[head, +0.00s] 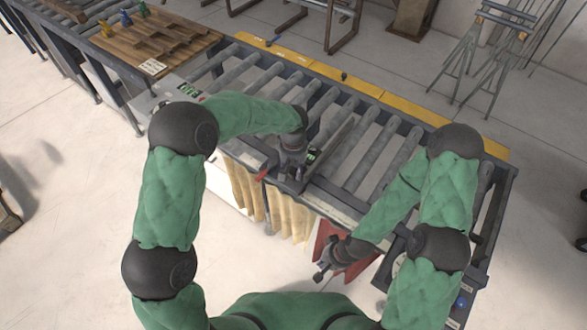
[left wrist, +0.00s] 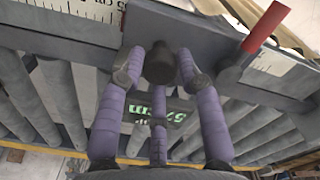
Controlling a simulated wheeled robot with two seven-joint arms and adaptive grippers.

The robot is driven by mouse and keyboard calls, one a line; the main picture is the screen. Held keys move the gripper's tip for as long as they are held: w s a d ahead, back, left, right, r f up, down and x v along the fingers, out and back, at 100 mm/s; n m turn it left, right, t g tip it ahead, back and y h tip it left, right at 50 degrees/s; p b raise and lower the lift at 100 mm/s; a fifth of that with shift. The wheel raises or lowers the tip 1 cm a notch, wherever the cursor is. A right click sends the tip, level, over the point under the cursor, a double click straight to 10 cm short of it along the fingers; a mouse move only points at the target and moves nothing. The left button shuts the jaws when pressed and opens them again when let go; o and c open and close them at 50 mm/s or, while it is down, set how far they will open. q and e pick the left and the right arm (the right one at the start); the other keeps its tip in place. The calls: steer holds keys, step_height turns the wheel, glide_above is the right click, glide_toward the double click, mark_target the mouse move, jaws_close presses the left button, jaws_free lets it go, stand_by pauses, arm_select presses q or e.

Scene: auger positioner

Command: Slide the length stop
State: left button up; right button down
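The length stop (head: 332,146) is a dark carriage on the conveyor's near rail, with a plate reaching across the rollers. My left gripper (head: 291,172) is over the carriage in the head view. In the left wrist view, its purple fingers (left wrist: 160,75) are spread around a dark round knob (left wrist: 160,62), with small gaps visible at the sides. Contact with the third finger is unclear. A green-lit display (left wrist: 160,115) shows upside down behind the fingers. A red lever (left wrist: 265,27) stands right of the knob. My right gripper (head: 332,262) hangs below the near rail; its fingers are too small to judge.
A ruler scale (left wrist: 70,8) runs along the rail. The roller conveyor (head: 358,160) has a yellow far edge (head: 330,72). A wooden board (head: 150,40) with small coloured pieces lies at upper left. Tan sheets (head: 290,215) and red panels (head: 335,240) hang below the near rail.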

arm_select(q)
jaws_close()
steer(key=w+a, duration=0.2)
steer(key=a, duration=0.1)
steer(key=w+a, duration=0.3)
steer(key=a, duration=0.1)
steer(key=w+a+b, duration=0.1)
steer(key=w+a, duration=0.1)
steer(key=a, duration=0.1)
steer(key=shift+w+a, duration=0.35)
steer(key=shift+w, duration=0.05)
steer(key=o, duration=0.7)
jaws_free()
steer(key=shift+o, duration=0.2)
step_height(320, 180, up, 12)
